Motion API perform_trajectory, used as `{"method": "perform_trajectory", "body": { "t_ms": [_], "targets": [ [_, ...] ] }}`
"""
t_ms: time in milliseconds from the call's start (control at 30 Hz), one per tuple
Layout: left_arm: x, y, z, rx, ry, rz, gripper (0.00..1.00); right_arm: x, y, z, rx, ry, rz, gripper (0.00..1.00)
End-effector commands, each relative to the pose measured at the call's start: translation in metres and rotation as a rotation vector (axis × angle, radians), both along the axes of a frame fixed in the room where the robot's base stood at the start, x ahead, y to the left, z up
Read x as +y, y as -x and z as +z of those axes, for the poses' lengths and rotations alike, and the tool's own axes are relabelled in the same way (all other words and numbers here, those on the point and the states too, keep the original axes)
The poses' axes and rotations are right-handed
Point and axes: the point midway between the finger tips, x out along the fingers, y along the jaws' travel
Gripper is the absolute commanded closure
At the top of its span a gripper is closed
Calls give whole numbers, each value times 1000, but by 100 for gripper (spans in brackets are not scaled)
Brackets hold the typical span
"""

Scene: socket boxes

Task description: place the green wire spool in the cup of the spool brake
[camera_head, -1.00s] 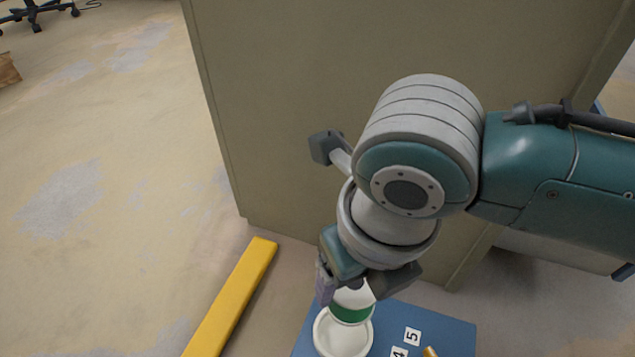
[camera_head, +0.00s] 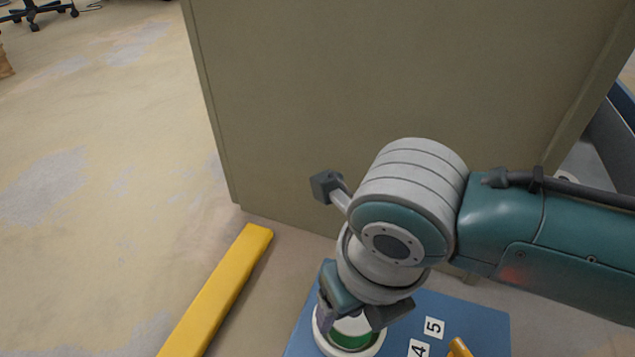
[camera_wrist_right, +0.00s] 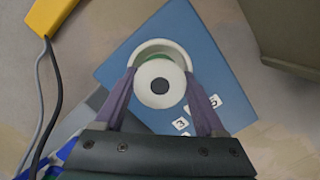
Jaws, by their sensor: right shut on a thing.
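My right gripper (camera_head: 350,318) points down at the blue board and is shut on the green wire spool (camera_head: 350,338). In the right wrist view, the spool's white end (camera_wrist_right: 160,73) with its dark centre hole sits between my two fingers. The white round cup of the spool brake (camera_head: 320,338) surrounds the spool's lower part in the head view. In the right wrist view, the cup's rim (camera_wrist_right: 158,45) shows around and behind the spool, with a little green between. How deep the spool sits is hidden. My left gripper is not in view.
The blue board (camera_head: 480,315) carries white number tiles (camera_head: 434,328) and a brass-coloured part (camera_head: 458,348). A yellow bar (camera_head: 215,295) lies on the floor to the left. A large olive panel (camera_head: 350,90) stands behind my arm.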

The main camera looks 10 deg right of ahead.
Motion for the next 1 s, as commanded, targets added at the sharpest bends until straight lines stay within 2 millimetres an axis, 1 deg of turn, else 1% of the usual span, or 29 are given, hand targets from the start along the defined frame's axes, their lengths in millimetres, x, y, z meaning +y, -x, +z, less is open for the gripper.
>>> {"method": "perform_trajectory", "body": {
  "t_ms": [167,200,433,467,667,767,867,1000],
  "targets": [
    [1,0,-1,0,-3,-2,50,0,-1,-3,-2,0,0,98],
    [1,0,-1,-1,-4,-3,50,0,0,-4,-1,0,0,27],
    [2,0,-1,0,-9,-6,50,0,0,-3,0,0,0,1],
    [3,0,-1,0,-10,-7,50,0,0,-3,0,0,0,0],
    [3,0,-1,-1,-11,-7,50,0,0,-3,0,0,0,0],
    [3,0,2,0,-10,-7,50,0,0,3,0,0,-1,0],
    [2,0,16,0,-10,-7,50,-1,1,18,0,1,0,0],
    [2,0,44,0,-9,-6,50,-2,5,49,-1,0,1,0]
  ]
}}
